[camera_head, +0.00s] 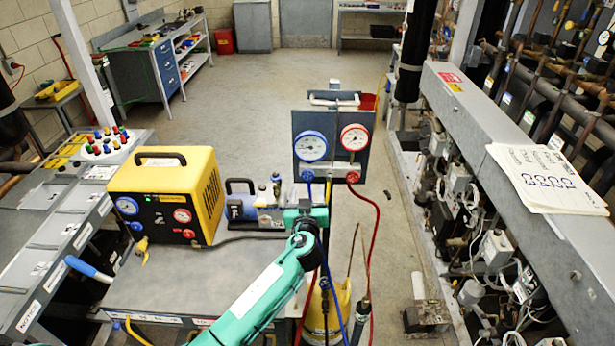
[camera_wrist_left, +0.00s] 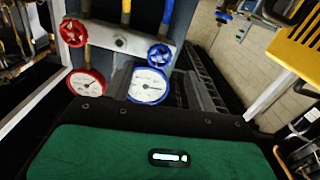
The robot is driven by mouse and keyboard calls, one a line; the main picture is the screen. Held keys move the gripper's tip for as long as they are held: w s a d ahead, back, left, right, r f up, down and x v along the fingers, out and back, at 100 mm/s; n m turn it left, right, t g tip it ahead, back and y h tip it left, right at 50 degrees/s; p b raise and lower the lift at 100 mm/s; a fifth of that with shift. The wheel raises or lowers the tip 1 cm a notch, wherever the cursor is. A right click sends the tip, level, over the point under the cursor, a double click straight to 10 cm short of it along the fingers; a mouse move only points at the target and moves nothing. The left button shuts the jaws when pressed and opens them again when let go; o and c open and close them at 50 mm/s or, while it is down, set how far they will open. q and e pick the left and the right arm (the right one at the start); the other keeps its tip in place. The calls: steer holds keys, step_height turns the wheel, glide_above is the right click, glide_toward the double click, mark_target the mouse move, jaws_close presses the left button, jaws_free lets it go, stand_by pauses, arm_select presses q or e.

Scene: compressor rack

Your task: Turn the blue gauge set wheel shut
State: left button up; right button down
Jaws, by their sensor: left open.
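The gauge set hangs on a dark blue-grey panel (camera_head: 333,174). Its blue gauge (camera_head: 310,146) is at left and its red gauge (camera_head: 354,137) at right. The blue wheel (camera_head: 307,176) is below the blue gauge, and the red wheel (camera_head: 352,177) is below the red one. In the left wrist view the set appears upside down, with the blue wheel (camera_wrist_left: 160,55) above the blue gauge (camera_wrist_left: 148,85). My teal left gripper (camera_head: 305,212) is open and empty, in front of and just below the blue wheel, apart from it. Its fingertips are hard to make out.
A yellow machine (camera_head: 165,198) and a blue pump (camera_head: 242,207) stand on the cart left of my gripper. Blue and red hoses (camera_head: 375,225) hang below the panel. A yellow cylinder (camera_head: 328,310) stands below. The compressor rack (camera_head: 500,150) runs along the right.

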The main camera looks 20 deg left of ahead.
mark_target(308, 178)
arm_select(q)
steer(key=p+x, duration=0.1)
steer(key=x, duration=0.2)
steer(key=shift+w+a+r, duration=0.1)
steer(key=shift+w+r, duration=0.05)
steer(key=shift+w, duration=0.2)
steer(key=shift+w+a+f+p, duration=0.1)
steer(key=shift+w+p, duration=0.1)
steer(key=shift+w, duration=0.2)
steer(key=shift+w+a+f+p, duration=0.1)
steer(key=shift+w+a+p, duration=0.1)
steer(key=shift+w, duration=0.2)
arm_select(e)
steer(key=shift+d+r, duration=0.25)
steer(key=shift+r, duration=0.35)
steer(key=shift+d+r, duration=0.25)
steer(key=shift+r, duration=0.3)
arm_select(q)
steer(key=shift+c, duration=0.3)
steer(key=c, duration=0.9)
arm_select(e)
steer(key=shift+a+f, duration=0.1)
steer(key=shift+a, duration=0.1)
